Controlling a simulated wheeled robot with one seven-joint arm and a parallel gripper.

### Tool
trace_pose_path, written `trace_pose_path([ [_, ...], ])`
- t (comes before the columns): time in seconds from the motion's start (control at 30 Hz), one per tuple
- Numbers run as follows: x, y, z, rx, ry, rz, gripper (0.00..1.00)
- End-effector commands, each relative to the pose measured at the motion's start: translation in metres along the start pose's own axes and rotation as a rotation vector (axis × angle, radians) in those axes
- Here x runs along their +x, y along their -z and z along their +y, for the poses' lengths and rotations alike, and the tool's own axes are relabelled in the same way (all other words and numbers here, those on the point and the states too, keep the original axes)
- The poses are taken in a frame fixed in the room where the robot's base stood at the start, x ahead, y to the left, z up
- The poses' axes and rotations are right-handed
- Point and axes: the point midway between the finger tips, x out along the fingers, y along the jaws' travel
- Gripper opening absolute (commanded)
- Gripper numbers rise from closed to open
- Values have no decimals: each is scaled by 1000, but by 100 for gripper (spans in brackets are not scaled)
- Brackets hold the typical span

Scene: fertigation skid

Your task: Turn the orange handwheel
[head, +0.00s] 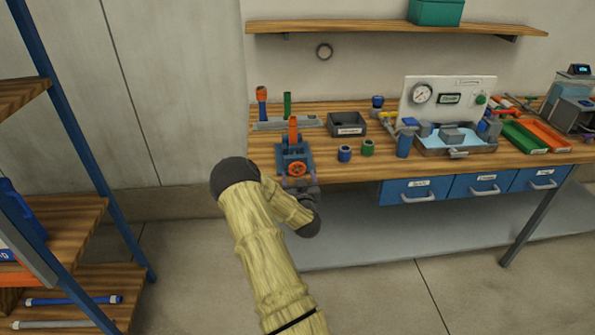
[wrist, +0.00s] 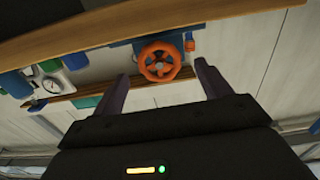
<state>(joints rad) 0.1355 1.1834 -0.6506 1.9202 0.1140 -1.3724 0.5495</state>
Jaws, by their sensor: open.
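The orange handwheel (head: 298,169) sits on the front of a blue vise-like fixture (head: 290,152) near the front left edge of the workbench. In the wrist view the handwheel (wrist: 159,61) shows as a spoked ring, between and just beyond the tips of my gripper (wrist: 160,84). The two dark fingers are spread wide, one to each side of the wheel, with nothing held between them. I cannot tell whether either finger touches the rim. In the head view my arm reaches up to the fixture and its end partly hides the area below the wheel.
The wooden bench (head: 328,170) holds a grey bin (head: 346,125), a blue cup (head: 345,154), a green cup (head: 368,148) and a gauge panel (head: 448,97) to the right. Blue drawers (head: 411,190) hang below. A shelf rack (head: 75,215) stands at the left.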

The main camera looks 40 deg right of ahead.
Motion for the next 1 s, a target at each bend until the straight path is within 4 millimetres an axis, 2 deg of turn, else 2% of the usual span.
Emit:
trace_pose_path([
  [0.1, 16, 0, 0, -1, 1, 0, 77],
  [0.23, 28, 0, 0, 0, 1, 0, 77],
  [0.6, 34, 0, 0, 1, 0, -1, 77],
  [0.67, 34, 0, 0, 1, 0, -1, 67],
  [0.83, 34, 0, 0, 1, 0, -1, 34],
  [1.0, 34, 0, 0, -2, 0, -1, 32],
])
